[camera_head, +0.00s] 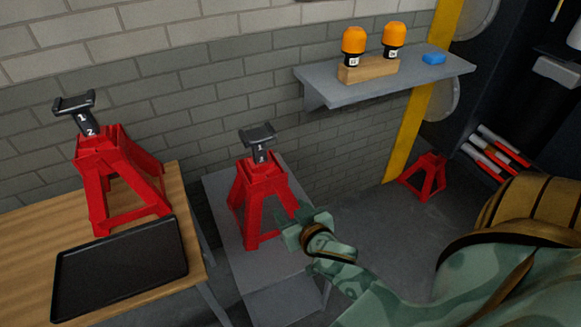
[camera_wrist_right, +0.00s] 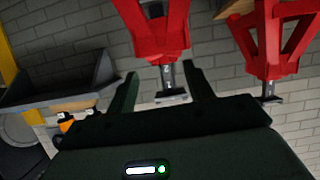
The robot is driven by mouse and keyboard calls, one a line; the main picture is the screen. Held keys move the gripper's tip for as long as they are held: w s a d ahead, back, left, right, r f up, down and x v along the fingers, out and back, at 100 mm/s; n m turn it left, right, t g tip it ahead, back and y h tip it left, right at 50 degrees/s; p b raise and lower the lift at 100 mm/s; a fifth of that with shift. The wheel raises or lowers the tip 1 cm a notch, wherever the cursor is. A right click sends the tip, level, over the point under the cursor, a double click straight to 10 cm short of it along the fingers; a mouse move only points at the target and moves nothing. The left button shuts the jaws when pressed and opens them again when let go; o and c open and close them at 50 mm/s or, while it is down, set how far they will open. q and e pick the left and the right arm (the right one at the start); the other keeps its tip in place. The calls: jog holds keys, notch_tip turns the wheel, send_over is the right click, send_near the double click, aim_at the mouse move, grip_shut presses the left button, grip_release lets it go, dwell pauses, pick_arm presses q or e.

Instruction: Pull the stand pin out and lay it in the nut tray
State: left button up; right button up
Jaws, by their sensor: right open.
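A red jack stand (camera_head: 262,200) with a dark numbered post stands on the grey bench in the middle. A second red jack stand (camera_head: 112,180) stands on the wooden table at left. I cannot make out the stand pin on either. A flat black tray (camera_head: 120,270), apparently the nut tray, lies empty at the wooden table's front. My right gripper (camera_head: 300,228) is at the lower right of the middle stand; contact cannot be told. In the right wrist view its fingers (camera_wrist_right: 163,84) are apart and empty, with a stand (camera_wrist_right: 155,30) beyond, appearing upside down. My left gripper is out of view.
The grey bench (camera_head: 215,200) stands beside the wooden table (camera_head: 25,255), against a brick wall. A grey shelf (camera_head: 430,72) holds two orange-capped bottles (camera_head: 354,44) in a wooden block and a blue item (camera_head: 433,59). Another red stand (camera_head: 425,177) is on the floor.

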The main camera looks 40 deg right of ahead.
jog(key=b, duration=0.4)
send_near(269, 188)
jog(key=shift+m, duration=0.3)
jog(key=x, duration=0.8)
jog(key=shift+w+f, duration=0.15)
jog(key=shift+w+d+f+b, duration=0.2)
jog(key=shift+w+b, duration=0.15)
jog(key=shift+w, duration=0.25)
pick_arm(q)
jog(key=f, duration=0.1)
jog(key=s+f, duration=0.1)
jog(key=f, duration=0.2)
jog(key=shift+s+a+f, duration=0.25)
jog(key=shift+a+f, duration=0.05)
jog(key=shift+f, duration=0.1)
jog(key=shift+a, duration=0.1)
pick_arm(e)
jog(key=shift+r, duration=0.1)
grip_shut()
